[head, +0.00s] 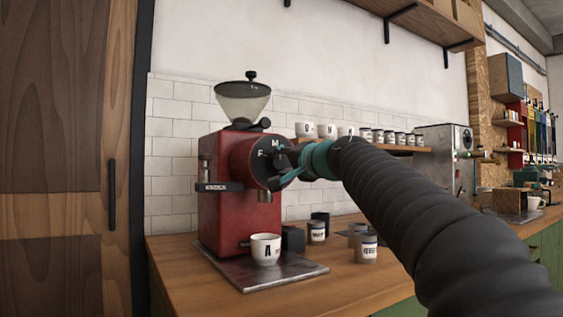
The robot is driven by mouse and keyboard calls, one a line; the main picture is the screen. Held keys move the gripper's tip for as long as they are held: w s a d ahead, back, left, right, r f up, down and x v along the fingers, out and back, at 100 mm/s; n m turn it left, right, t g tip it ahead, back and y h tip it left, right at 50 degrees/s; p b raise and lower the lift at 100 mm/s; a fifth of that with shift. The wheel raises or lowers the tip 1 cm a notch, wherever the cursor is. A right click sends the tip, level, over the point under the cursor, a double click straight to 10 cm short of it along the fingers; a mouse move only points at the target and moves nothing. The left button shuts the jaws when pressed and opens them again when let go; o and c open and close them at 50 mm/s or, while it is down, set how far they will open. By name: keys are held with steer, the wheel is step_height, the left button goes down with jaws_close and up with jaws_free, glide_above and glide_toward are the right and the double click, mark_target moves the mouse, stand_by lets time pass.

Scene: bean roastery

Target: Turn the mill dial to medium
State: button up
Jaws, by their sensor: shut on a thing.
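The red mill (222,213) stands on the wooden counter with a clear hopper (243,100) on top. Its round dark dial (264,168) faces me, with the letters F and M readable near its left and upper edge. My gripper (285,165) is at the dial's right side, shut on the dial's knob or pointer. My gripper and arm hide much of the dial's right part, so the pointer's exact setting cannot be told. A white cup marked A (265,249) stands on the metal tray (268,282) under the mill.
Several labelled tins (366,247) stand on the counter (375,283) right of the mill. A wall shelf (400,149) behind my arm holds cups and tins. A metal machine (444,149) stands farther right. A wooden door (55,160) is at the left.

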steer(key=shift+f, duration=0.1)
stand_by(0.3)
steer(key=o, duration=1.1)
steer(key=shift+o, duration=0.2)
steer(key=shift+s+d, duration=0.1)
steer(key=v, duration=1.1)
steer(key=shift+s+d, duration=0.25)
steer(key=shift+s, duration=0.05)
steer(key=s+d+f+n+g+h, duration=0.1)
steer(key=s+d+f+g+h, duration=0.2)
steer(key=s+f, duration=0.6)
steer(key=s+d+f+n+g+h, duration=0.2)
steer(key=s+d+f, duration=0.3)
steer(key=f, duration=1.7)
steer(key=s+d+f+n+g+h, duration=0.2)
steer(key=s+d+f+g+h, duration=0.2)
steer(key=s+f, duration=0.9)
step_height(320, 180, down, 3)
steer(key=shift+s+d+r+h, duration=0.1)
steer(key=shift+s+d+h, duration=0.15)
steer(key=shift+h, duration=0.25)
